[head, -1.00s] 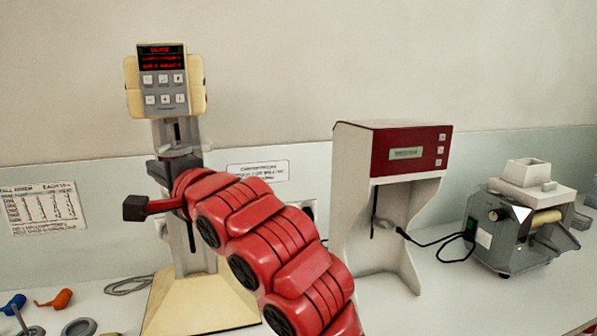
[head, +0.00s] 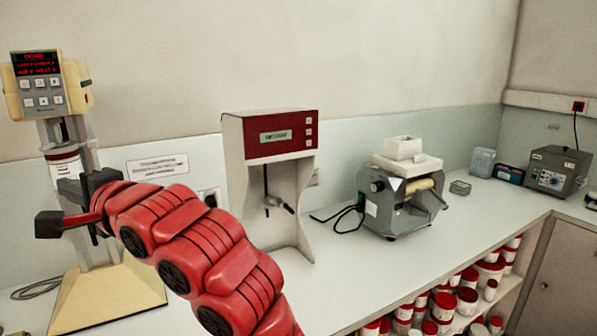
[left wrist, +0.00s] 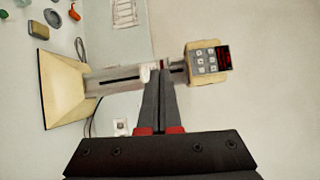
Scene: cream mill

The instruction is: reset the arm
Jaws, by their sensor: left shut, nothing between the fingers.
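My left gripper (head: 72,190) is at the left of the head view, on my red arm, in front of the column of a cream stand machine (head: 110,290). Its dark fingers are shut and empty in the left wrist view (left wrist: 162,75). The machine has a keypad head with a red display (head: 36,72); it also shows sideways in the left wrist view (left wrist: 207,62). A white container with a red band (head: 63,166) is at the column, just behind the gripper; I cannot tell whether they touch. My right gripper is out of view.
A red and white dispenser (head: 278,137) and a grey roller mill (head: 400,195) with a cable stand on the bench (head: 350,270). A grey control box (head: 557,172) is at the far right. Red-lidded tubs (head: 467,300) fill a shelf below. The bench front has free room.

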